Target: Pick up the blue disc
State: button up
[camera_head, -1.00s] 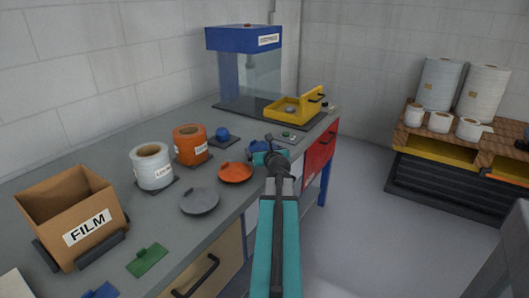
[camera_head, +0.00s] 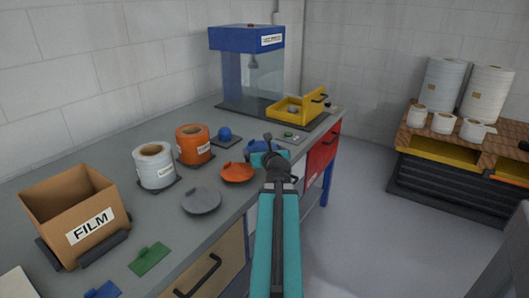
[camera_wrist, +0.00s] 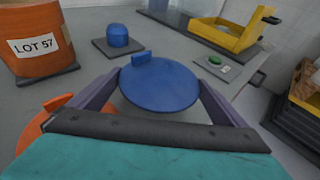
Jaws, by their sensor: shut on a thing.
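The blue disc (camera_wrist: 160,84) is a flat round lid with a small raised tab on its far edge. In the wrist view it sits between the two fingers of my gripper (camera_wrist: 155,98), which is shut on it. In the head view the blue disc (camera_head: 254,146) shows only in part behind my gripper (camera_head: 268,155), near the bench's front edge. I cannot tell whether the disc touches the bench top.
An orange disc (camera_head: 238,172) and a grey disc (camera_head: 201,200) lie to the left. A blue knob (camera_head: 224,134) on a dark plate, an orange roll (camera_head: 193,146) and a white roll (camera_head: 154,165) stand behind. A yellow tray (camera_head: 291,108) and green button (camera_wrist: 215,60) are farther back.

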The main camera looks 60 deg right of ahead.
jog(key=shift+a+f+b, duration=0.2)
jog(key=shift+a+b, duration=0.05)
jog(key=shift+b, duration=0.55)
jog(key=a+b, duration=0.1)
jog(key=b, duration=0.3)
jog(key=s+a+b, duration=0.1)
jog(key=b, duration=0.4)
jog(key=a+b, duration=0.2)
jog(key=b, duration=0.2)
jog(key=shift+s+a+r+b, duration=0.1)
jog(key=shift+s+r+b, duration=0.05)
jog(key=shift+s+b, duration=0.25)
jog(key=a+b, duration=0.1)
jog(key=b, duration=0.1)
jog(key=a+b, duration=0.1)
jog(key=s+a+b, duration=0.1)
jog(key=b, duration=0.1)
jog(key=shift+a+r+b, duration=0.2)
jog(key=shift+r+b, duration=0.15)
jog(key=shift+s+a+r+b, duration=0.2)
jog(key=shift+s+a+b, duration=0.1)
jog(key=shift+a+b, duration=0.45)
